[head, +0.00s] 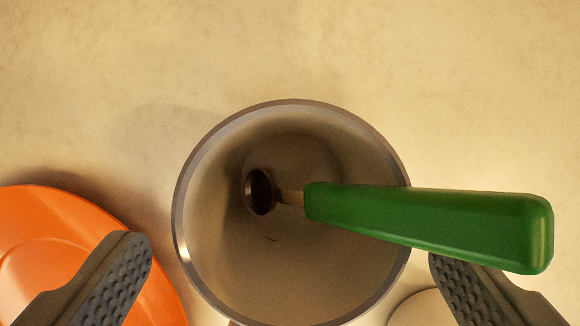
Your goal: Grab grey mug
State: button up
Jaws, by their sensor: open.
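The grey mug (183,205) stands in the middle of the head view, seen from above into its open top. A utensil with a green handle (430,225) leans in it, its dark round end inside and its handle sticking out over the right rim. My gripper (290,270) is open, with one finger to the left of the mug and one to the right. The right finger is partly under the green handle in the picture. I cannot tell whether either finger touches the mug. The mug's handle is not clearly visible.
An orange plate (60,225) lies at the left, partly behind my left finger. A pale rounded thing (415,310) shows at the lower right, mostly hidden. The beige surface (300,50) above the mug is clear.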

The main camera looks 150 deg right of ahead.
jog(key=x, duration=0.3)
jog(key=shift+w+f, duration=0.15)
jog(key=shift+w, duration=0.1)
jog(key=shift+c, duration=0.4)
jog(key=c, duration=1.2)
